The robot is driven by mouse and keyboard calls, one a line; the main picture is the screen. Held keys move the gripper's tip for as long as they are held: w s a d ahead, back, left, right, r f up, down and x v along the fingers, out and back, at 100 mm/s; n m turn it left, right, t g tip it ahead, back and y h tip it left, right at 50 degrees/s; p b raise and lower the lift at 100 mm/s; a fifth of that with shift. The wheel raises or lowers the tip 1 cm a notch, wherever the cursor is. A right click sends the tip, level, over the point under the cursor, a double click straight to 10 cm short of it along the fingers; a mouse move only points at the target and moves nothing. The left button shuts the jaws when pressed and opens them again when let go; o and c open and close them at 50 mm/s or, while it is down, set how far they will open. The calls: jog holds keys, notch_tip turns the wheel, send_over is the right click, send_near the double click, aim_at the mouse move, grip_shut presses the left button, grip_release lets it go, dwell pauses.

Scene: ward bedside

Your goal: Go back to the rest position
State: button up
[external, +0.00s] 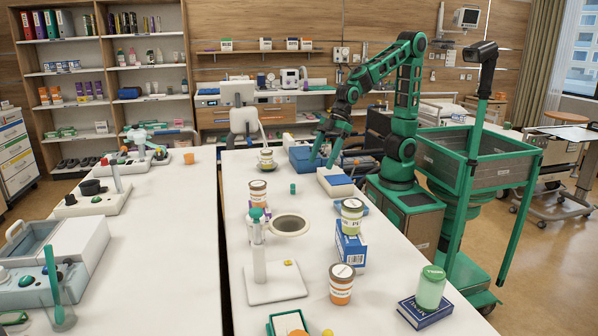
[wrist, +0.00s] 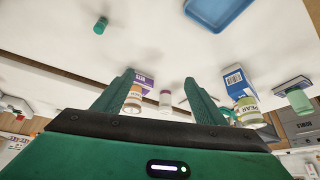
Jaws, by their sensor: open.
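My gripper (external: 323,158) hangs from my green arm over the right-hand white table, beside a blue box (external: 301,160) and above a white box with a blue top (external: 335,181). In the wrist view my gripper (wrist: 160,82) shows two green fingers spread apart, with nothing held between them. My arm is bent at the elbow, reaching out to the left from my base at the table's right side. The exact height of the fingertips above the table is hard to tell.
A small green cylinder (external: 293,188) stands left of my gripper. Nearer are a stacked jar (external: 258,190), a ring-shaped holder (external: 290,224), a blue-and-white carton (external: 350,247) under another jar (external: 352,217), and a green-lidded jar (external: 431,288).

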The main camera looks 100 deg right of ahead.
jog(key=s+d+f+m+g+h, duration=0.1)
jog(key=s+d+m+h, duration=0.3)
jog(key=d, duration=0.6)
jog(key=s+d+f+m+g+y, duration=0.1)
jog(key=s+d, duration=0.5)
jog(key=d, duration=0.5)
jog(key=s+d+f+m+g, duration=0.1)
jog(key=s+d+m, duration=0.2)
jog(key=s, duration=0.6)
jog(key=s+d+f+m+g, duration=0.1)
jog(key=s+d+m+g, duration=0.1)
jog(key=s+d, duration=0.4)
jog(key=s+m, duration=0.1)
jog(key=s, duration=0.2)
jog(key=shift+s+f, duration=0.2)
jog(key=shift+s, duration=0.15)
jog(key=shift+d, duration=0.1)
